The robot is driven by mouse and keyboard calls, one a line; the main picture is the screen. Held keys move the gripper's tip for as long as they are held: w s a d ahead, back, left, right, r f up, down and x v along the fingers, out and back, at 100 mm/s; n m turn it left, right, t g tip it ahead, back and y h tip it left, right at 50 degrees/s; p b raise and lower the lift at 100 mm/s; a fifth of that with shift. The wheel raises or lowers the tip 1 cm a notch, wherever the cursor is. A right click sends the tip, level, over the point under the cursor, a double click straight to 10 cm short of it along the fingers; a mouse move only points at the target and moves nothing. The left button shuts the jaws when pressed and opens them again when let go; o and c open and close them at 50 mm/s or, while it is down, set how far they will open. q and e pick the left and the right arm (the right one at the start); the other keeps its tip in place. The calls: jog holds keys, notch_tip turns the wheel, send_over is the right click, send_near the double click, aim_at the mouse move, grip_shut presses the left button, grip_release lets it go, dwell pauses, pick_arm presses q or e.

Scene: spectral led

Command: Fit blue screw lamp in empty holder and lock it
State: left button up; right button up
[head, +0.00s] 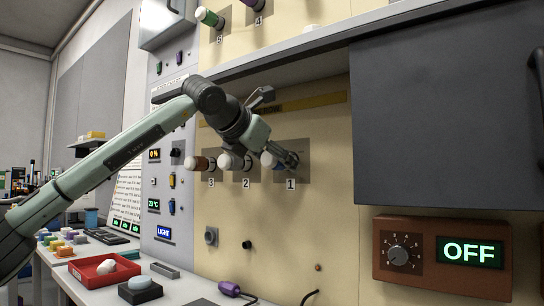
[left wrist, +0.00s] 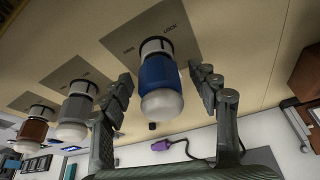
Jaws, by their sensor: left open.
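The blue screw lamp (left wrist: 158,75) has a blue body and a white rounded tip. It sits at the holder plate numbered 1 (head: 291,171) on the beige wall panel, and its seat in that holder is hard to make out. In the head view the lamp (head: 268,160) is partly hidden by my gripper. My left gripper (head: 288,160) is open, and in the left wrist view its fingers (left wrist: 162,92) stand on both sides of the blue lamp, apart from it. Lettering, including LOCK, shows on the plate behind the lamp. My right gripper is not in view.
A grey-bodied lamp (head: 227,162) sits at number 2 and a brown one (head: 201,163) at number 3, close beside my gripper. A dark grey box (head: 450,125) juts out at right. A brown control box (head: 440,256) reads OFF. A purple plug (head: 229,288) lies below.

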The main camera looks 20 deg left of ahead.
pick_arm(q)
jog(key=shift+c, duration=0.2)
jog(key=c, duration=1.2)
jog(key=o, duration=0.4)
jog(key=c, duration=0.4)
jog(key=shift+c, duration=0.7)
jog(key=shift+m+t+y+b, duration=0.3)
jog(key=shift+m+y+b, duration=0.1)
jog(key=shift+m, duration=0.8)
